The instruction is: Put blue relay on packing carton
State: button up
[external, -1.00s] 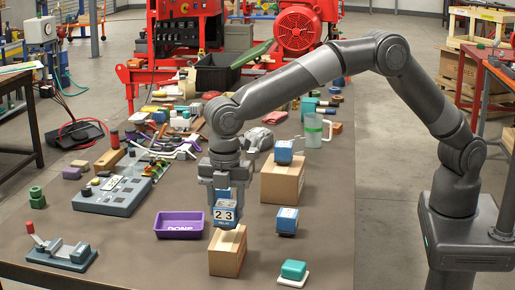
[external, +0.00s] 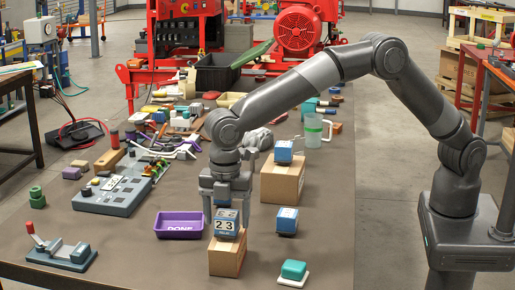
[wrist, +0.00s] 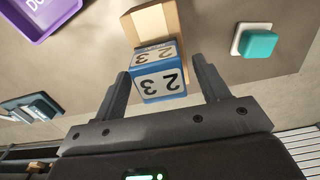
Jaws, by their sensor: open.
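A blue relay (external: 227,223) with a white "23" label stands upright on top of a small tan carton (external: 226,260) near the front of the table. My gripper (external: 226,212) points down over it, open, with one finger on each side of the relay. In the wrist view the relay (wrist: 158,78) sits between the spread fingers (wrist: 160,85), with gaps on both sides. The carton (wrist: 152,20) shows beyond it. Another blue relay (external: 284,151) sits on a larger tan carton (external: 283,180), and a further one (external: 287,221) stands on the table.
A purple tray (external: 179,225) lies left of the small carton. A teal block on a white base (external: 294,270) is to the right. A grey panel (external: 112,195) and a red-handled clamp (external: 62,252) are further left. The back of the table is cluttered.

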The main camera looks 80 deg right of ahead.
aim_at(227, 213)
notch_tip(227, 213, up, 12)
jog(key=shift+r, duration=0.15)
dwell(0.3)
jog(key=shift+d+r, duration=0.1)
jog(key=s+d+r+m+t, duration=0.1)
jog(key=s+d+r+m, duration=0.3)
jog(key=d, duration=0.3)
jog(key=s+d+r+m+t, duration=0.1)
jog(key=s+d+r+m, duration=0.1)
jog(key=s+d+r, duration=0.4)
jog(key=s+d+r+m+t, duration=0.15)
jog(key=s+d, duration=0.25)
jog(key=d, duration=0.4)
jog(key=s+d+f+m, duration=0.2)
jog(key=s+d+m, duration=0.1)
jog(key=s, duration=0.4)
jog(key=s+d+f+m+t, duration=0.1)
jog(key=s+d+f+m, duration=0.1)
jog(key=s+d+m, duration=0.2)
jog(key=s+d+f+m+t, duration=0.1)
jog(key=s+d+f+m, duration=0.1)
jog(key=s+d, duration=0.4)
jog(key=s+m, duration=0.1)
jog(key=s, duration=0.4)
jog(key=shift+d+f, duration=0.15)
jog(key=shift+f, duration=0.1)
